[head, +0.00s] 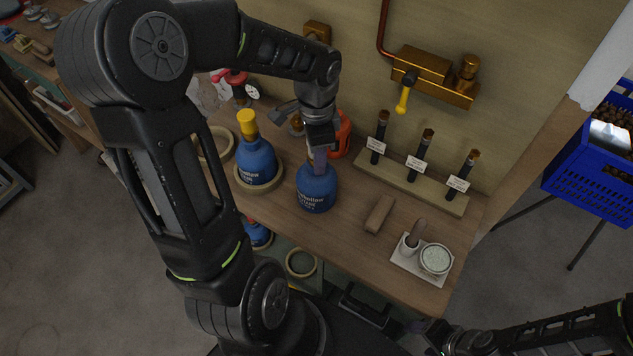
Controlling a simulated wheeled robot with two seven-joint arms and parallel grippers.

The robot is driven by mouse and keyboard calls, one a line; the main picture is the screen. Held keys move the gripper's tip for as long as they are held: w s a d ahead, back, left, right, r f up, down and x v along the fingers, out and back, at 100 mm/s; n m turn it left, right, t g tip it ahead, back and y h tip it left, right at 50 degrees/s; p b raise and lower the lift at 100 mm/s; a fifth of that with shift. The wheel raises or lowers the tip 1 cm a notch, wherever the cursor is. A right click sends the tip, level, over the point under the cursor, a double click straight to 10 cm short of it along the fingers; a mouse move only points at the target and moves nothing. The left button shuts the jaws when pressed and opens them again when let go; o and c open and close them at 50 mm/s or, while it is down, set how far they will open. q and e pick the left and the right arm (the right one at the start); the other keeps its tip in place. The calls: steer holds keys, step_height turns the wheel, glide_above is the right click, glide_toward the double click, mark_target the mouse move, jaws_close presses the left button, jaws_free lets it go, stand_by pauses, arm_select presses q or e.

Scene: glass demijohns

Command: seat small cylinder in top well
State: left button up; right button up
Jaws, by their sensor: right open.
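My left gripper (319,140) points down over the mouth of a blue demijohn (317,188) standing near the middle of the bench. A greyish-purple piece shows between the gripper and the demijohn's neck; I cannot tell whether it is a finger or a held cylinder. The gripper hides the mouth. A second blue demijohn (256,163) with a yellow top (247,123) stands upright in a ring-shaped base to the left. No separate small cylinder can be made out for certain. My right gripper (428,338) is open at the bottom edge, low and away from the bench top.
A wooden rack (430,190) holds three labelled dark tubes along the wall. A brown block (380,214) lies in front. A red-orange object (341,135) stands behind my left gripper. A brass valve (430,75) is on the wall.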

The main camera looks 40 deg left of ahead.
arm_select(q)
jaws_close()
steer(key=shift+w+r, duration=0.1)
stand_by(0.5)
